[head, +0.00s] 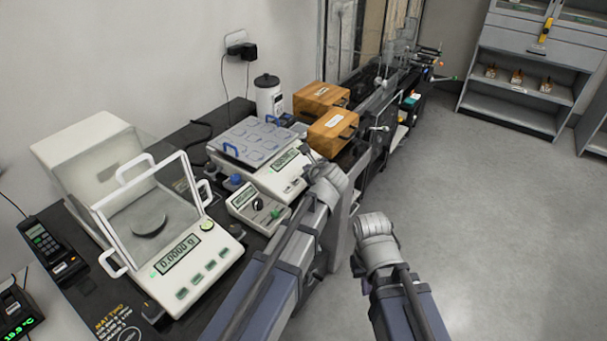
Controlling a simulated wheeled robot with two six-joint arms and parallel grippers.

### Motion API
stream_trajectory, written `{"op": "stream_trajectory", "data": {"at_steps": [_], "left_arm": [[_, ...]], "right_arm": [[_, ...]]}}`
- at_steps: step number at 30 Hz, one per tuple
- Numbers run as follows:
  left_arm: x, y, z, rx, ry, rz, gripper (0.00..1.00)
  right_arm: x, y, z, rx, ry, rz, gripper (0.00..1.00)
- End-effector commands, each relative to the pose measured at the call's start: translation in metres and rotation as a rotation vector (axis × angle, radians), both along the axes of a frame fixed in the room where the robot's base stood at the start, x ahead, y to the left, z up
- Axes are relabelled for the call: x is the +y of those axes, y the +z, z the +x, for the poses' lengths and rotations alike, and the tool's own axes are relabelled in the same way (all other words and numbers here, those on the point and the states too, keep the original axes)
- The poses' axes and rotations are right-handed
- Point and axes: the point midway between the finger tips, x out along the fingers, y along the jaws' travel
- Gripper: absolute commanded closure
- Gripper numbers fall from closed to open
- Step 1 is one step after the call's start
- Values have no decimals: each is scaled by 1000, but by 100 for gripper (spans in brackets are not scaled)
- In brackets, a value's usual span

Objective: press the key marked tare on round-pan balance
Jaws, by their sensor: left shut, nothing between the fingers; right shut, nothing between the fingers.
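The round-pan balance (213,292) stands at the left of the table, a white unit with a clear draft shield around a round grey pan (149,223). Its display (177,255) reads 0.0000 g. Several small green-grey keys (196,279) run along its front; their markings are too small to read. A round green button or light (207,225) sits beside the display. My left gripper (308,154) is shut and empty, over the front of the second balance, well right of the round-pan balance. My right gripper (358,266) is shut and empty, farther right above the floor.
A second balance (264,181) with a square multi-pad top stands behind. A small meter with a knob (258,204) sits between the balances. A black handheld device (47,243) lies at the left. Wooden boxes (334,131) and a white canister (268,97) stand farther back. Open floor lies right.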

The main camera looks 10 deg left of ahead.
Motion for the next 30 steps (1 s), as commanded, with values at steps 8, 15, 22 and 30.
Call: {"op": "stream_trajectory", "data": {"at_steps": [8, 15, 22, 30], "left_arm": [[0, 0, 0, 0, 0, 0, 100], [0, 0, 0, 0, 0, 0, 100], [0, 0, 0, 0, 0, 0, 100], [1, -5, 1, 0, 0, 0, 100]], "right_arm": [[0, 0, 0, 0, 0, 0, 100], [0, 0, 0, 0, 0, 0, 100], [0, 0, 0, 0, 0, 0, 100], [0, -5, 0, 0, 0, 0, 100]]}}
